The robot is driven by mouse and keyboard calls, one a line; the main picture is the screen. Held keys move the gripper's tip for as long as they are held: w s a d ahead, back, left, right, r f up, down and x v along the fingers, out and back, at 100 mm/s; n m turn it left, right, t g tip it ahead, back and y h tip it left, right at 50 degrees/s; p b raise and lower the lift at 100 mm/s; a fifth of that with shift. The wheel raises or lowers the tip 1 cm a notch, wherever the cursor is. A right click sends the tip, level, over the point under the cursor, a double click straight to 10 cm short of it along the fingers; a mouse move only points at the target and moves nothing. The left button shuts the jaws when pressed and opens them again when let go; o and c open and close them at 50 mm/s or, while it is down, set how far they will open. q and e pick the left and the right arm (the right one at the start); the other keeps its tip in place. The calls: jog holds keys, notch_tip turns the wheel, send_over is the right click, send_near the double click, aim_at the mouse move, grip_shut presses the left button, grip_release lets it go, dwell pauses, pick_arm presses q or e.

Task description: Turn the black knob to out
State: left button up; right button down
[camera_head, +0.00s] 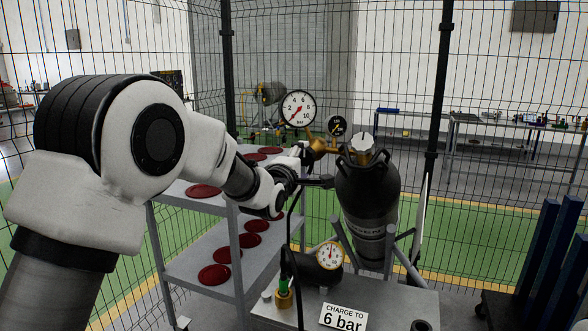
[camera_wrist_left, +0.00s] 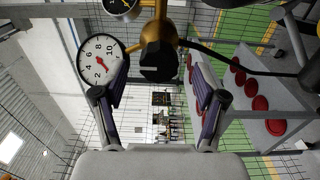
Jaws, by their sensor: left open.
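The black knob (camera_wrist_left: 158,60) is on the front of a brass regulator, seen in the left wrist view. My left gripper (camera_wrist_left: 158,78) is open, with one finger on each side of the knob. I cannot tell whether the fingers touch it. In the head view my left gripper (camera_head: 302,166) is at the brass regulator (camera_head: 319,146), and the knob is hard to make out there. The large gauge also shows in the left wrist view (camera_wrist_left: 99,61). My right gripper is not in view.
A black gas bottle (camera_head: 366,205) with a silver top knob (camera_head: 362,147) stands right of the gripper. A bench (camera_head: 270,312) in front carries a smaller gauge (camera_head: 330,255) and a "CHARGE TO 6 bar" sign (camera_head: 343,317). A grey shelf (camera_head: 190,260) holds several red discs. Mesh fencing stands behind.

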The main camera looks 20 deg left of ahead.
pick_arm(q)
jog(key=s, duration=0.7)
jog(key=shift+s+a, duration=0.2)
jog(key=shift+s, duration=0.15)
jog(key=shift+r, duration=0.1)
